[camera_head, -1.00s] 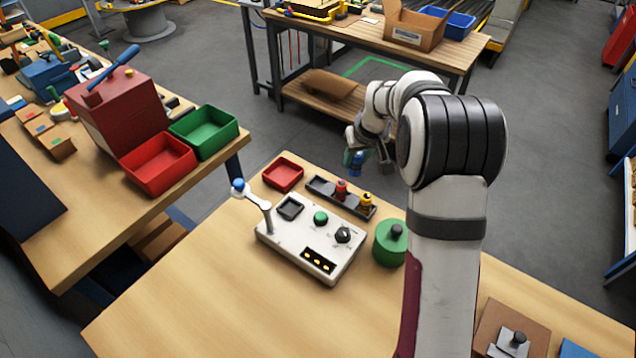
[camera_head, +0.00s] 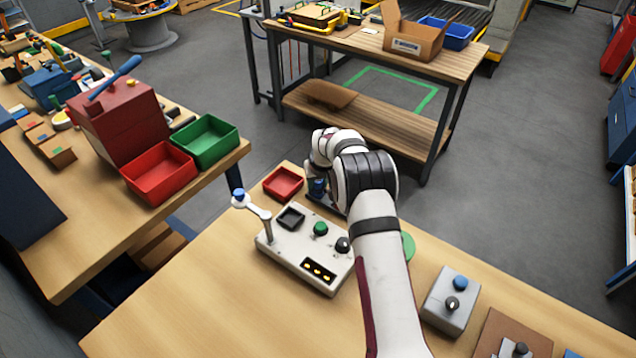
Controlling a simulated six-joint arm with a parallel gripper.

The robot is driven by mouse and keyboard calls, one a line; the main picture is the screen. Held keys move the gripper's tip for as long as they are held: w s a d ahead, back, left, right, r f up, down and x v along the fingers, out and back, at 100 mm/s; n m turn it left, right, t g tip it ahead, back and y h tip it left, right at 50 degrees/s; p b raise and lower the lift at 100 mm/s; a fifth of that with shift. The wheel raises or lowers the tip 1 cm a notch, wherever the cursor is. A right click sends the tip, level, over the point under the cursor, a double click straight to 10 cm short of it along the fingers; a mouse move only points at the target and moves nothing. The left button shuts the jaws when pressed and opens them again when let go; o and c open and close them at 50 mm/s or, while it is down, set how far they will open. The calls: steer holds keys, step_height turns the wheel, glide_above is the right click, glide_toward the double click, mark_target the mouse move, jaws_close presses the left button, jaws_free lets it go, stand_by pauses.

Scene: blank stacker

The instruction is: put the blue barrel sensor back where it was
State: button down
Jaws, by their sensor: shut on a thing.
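My arm hides most of the rack, with the red and yellow barrels seen there earlier.
A red tray (camera_head: 283,184) lies just left of the rack. A white control box (camera_head: 305,258) with a blue-knobbed lever (camera_head: 239,196) stands in front. A green round thing (camera_head: 408,247) is partly behind my arm. A grey box (camera_head: 450,300) stands at right. The table's front left is clear.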

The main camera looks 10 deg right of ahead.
steer(key=shift+f, duration=0.1)
steer(key=c, duration=0.5)
jaws_free()
steer(key=shift+c, duration=0.2)
steer(key=v, duration=1.2)
steer(key=s+a+r+m+g, duration=0.2)
steer(key=s+r, duration=0.6)
steer(key=s, duration=0.6)
steer(key=s+a+m+g, duration=0.1)
steer(key=s+m, duration=0.1)
steer(key=s, duration=1.2)
steer(key=s+a+m+g+y, duration=0.1)
steer(key=s+m, duration=0.1)
steer(key=s, duration=1.3)
steer(key=shift+s+a+r+g, duration=0.2)
steer(key=shift+a+r+g, duration=0.1)
steer(key=shift+g, duration=0.1)
